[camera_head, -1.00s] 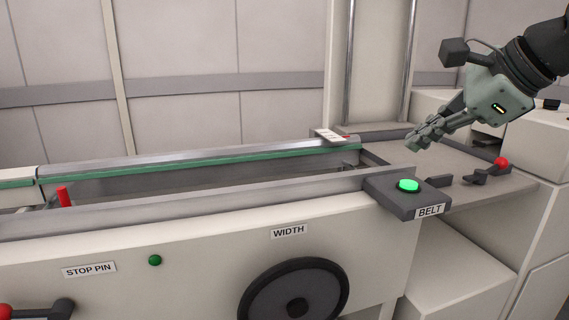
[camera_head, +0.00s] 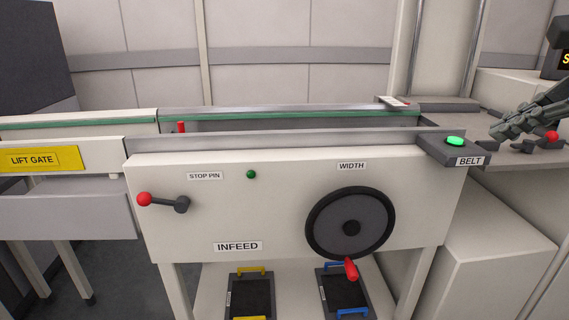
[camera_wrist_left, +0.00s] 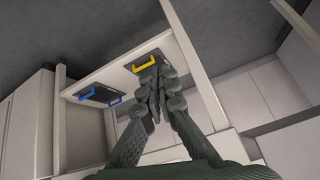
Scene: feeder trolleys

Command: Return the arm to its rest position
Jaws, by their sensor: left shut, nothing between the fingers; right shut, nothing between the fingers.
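My right gripper (camera_head: 507,130) is at the right edge of the head view, shut and empty. It is above the grey surface to the right of the belt button (camera_head: 455,141), near a red-knobbed lever (camera_head: 551,137). The rest of that arm is cut off by the frame. My left gripper (camera_wrist_left: 152,92) shows in the left wrist view, its fingertips together with nothing between them. In that view a yellow-handled tray (camera_wrist_left: 147,62) appears just beyond the fingertips. I cannot tell whether they touch. The left gripper does not show in the head view.
The infeed unit (camera_head: 290,220) fills the middle, with a width handwheel (camera_head: 350,222) and a red-knobbed stop pin lever (camera_head: 160,201). Yellow-handled (camera_head: 251,295) and blue-handled (camera_head: 342,290) trays are on its lower shelf. A lift gate (camera_head: 65,159) adjoins at left.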

